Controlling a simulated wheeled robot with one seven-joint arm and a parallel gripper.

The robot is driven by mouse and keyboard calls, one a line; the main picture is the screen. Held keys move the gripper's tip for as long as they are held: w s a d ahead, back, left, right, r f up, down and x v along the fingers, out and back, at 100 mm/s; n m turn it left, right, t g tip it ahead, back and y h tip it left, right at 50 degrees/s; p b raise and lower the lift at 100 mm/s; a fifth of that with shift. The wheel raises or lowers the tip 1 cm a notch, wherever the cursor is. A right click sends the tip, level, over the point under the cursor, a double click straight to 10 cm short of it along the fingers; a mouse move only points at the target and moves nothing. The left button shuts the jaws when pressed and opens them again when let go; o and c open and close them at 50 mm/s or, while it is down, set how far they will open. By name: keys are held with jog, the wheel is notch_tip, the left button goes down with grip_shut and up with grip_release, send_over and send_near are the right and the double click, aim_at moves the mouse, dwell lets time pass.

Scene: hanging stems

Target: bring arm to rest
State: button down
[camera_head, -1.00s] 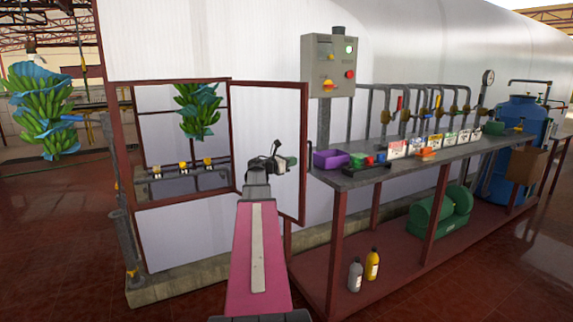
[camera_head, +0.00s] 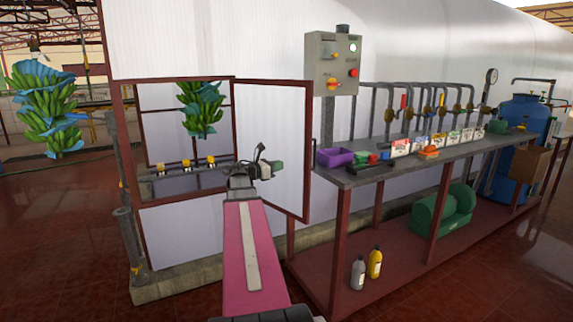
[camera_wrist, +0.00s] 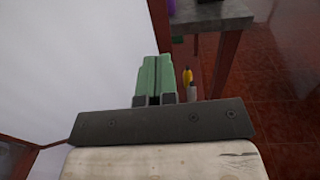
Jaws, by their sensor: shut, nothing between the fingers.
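My arm reaches forward, its pink link in the lower middle of the head view. My gripper (camera_head: 277,166) is at its far end, in front of the open door panel (camera_head: 272,140) of the red-framed window. In the wrist view its two green fingers (camera_wrist: 154,78) lie side by side, closed together with nothing between them. The fingers point down past the white door panel toward the floor. The gripper appears apart from the bench.
A grey bench (camera_head: 350,181) with a purple bin (camera_head: 334,157), cartons and pipes stands to the right. A control box (camera_head: 333,63) hangs above it. Two bottles (camera_head: 374,263) stand on its lower shelf. Banana bunches (camera_head: 45,110) hang at left. Red floor at left is open.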

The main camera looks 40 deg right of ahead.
jog(key=shift+s+a, duration=0.1)
jog(key=shift+a, duration=1.3)
jog(key=w+a+f+m+t+y, duration=0.15)
jog(key=a+f+m+y, duration=0.3)
jog(key=a+f, duration=0.75)
jog(key=a+f+m+t+y, duration=0.2)
jog(key=a+f+m+y, duration=0.25)
jog(key=a+f, duration=0.7)
jog(key=s+a+f+m+y, duration=0.2)
jog(key=a+f+y, duration=0.1)
jog(key=a, duration=0.5)
jog(key=s+a+f+m+y, duration=0.2)
jog(key=a+f+y, duration=0.1)
jog(key=a, duration=0.5)
jog(key=s+a+f+m+y, duration=0.2)
jog(key=a+f, duration=0.3)
jog(key=a, duration=0.3)
jog(key=shift+s+a+m+g+y, duration=0.35)
jog(key=shift+s+m+y, duration=0.1)
jog(key=shift+m, duration=0.15)
